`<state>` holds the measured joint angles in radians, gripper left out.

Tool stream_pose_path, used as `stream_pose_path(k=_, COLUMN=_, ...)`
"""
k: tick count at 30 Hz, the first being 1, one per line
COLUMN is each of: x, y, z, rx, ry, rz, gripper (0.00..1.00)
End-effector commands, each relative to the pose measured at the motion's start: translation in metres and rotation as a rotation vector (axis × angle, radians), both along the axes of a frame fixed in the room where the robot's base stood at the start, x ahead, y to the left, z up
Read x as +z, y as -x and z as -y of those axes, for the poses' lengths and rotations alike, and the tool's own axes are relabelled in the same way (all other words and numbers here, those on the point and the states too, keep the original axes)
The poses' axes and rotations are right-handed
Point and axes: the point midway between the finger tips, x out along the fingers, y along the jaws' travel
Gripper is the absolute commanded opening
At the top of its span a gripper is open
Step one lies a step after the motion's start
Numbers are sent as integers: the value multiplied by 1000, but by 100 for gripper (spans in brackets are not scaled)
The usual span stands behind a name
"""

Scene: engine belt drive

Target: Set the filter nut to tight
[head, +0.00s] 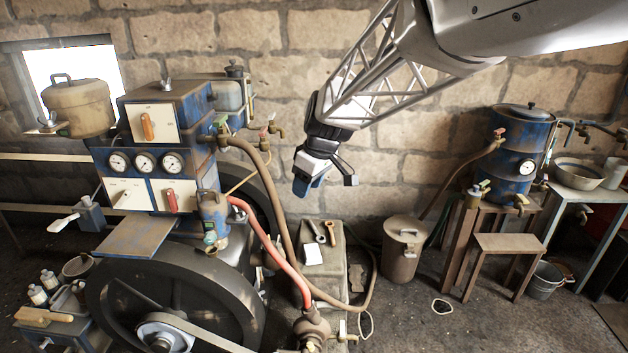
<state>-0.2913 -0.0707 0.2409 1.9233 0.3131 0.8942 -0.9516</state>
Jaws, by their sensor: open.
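My gripper (328,182) hangs in the air near the middle of the view, in front of the stone wall. Its fingers are apart, and I see nothing held between them. The blue engine (160,100) stands to its left, with gauges, white panels and a large dark flywheel. I cannot make out for sure which part is the filter nut. A small blue fitting (213,215) sits low on the engine's right side. A brown fitting (311,328) joins the red hose at the bottom. My gripper is well apart from both.
A red hose (272,240) and a brown hose (283,210) run down from the engine. A low block (322,262) with tools stands below my gripper. A lidded bin (402,250), blue tank (515,150) and stool (509,244) stand to the right. Bare floor lies at lower right.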

Motion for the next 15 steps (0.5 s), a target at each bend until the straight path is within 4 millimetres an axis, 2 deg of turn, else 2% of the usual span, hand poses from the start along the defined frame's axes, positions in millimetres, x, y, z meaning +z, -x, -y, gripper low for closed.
stream_pose_path(k=6, x=3, y=7, z=8, rx=-26, ry=3, rz=-2, gripper=49)
stream_pose_path(k=15, x=3, y=8, z=9, rx=-29, ry=3, rz=-3, gripper=49)
